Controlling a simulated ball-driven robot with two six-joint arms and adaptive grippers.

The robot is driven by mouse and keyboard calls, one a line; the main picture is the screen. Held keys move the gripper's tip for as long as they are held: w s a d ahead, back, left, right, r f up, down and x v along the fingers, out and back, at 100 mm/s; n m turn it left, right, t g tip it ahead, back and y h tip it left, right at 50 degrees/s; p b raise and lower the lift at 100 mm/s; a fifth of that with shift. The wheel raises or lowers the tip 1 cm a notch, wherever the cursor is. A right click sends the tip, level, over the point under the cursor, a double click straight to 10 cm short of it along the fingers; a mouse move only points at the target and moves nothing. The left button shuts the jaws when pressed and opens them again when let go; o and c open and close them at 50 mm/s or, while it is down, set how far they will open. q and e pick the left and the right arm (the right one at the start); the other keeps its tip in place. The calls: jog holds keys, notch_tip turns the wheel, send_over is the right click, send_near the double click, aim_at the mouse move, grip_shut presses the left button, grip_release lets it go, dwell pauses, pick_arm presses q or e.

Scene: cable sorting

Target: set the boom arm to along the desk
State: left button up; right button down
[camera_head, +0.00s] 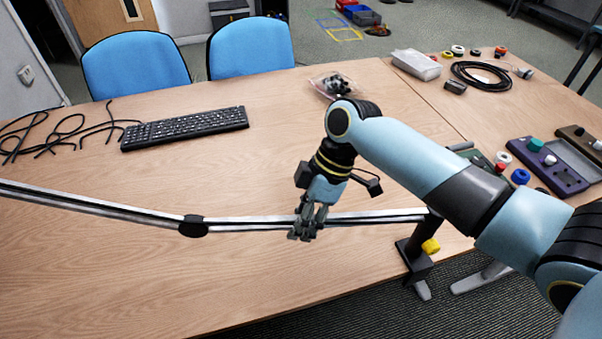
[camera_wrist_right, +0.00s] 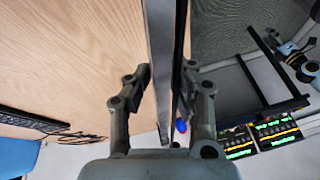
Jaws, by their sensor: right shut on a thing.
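The boom arm (camera_head: 255,224) is a long silver and black jointed bar. It runs across the head view above the front part of the desk (camera_head: 240,275), from the left edge to a black clamp post at the right, with a dark joint (camera_head: 194,226) between its two sections. My right gripper (camera_head: 307,228) is shut on the boom arm, between that joint and the post. In the right wrist view the bar (camera_wrist_right: 163,60) passes between the two fingers (camera_wrist_right: 160,95). My left gripper is in neither view.
A black keyboard (camera_head: 185,128) and loose black cables (camera_head: 60,133) lie at the back left. A clear bag (camera_head: 333,85), a coiled cable (camera_head: 480,76) and a purple device (camera_head: 550,167) lie on the desk. Two blue chairs (camera_head: 135,65) stand behind.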

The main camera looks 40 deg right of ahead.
dwell(0.4)
jog(key=c, duration=1)
grip_release()
jog(key=shift+s, duration=0.1)
jog(key=shift+c, duration=0.2)
jog(key=shift+r, duration=0.1)
jog(key=v, duration=1.1)
jog(key=shift+d+r, duration=0.2)
jog(key=shift+r, duration=0.15)
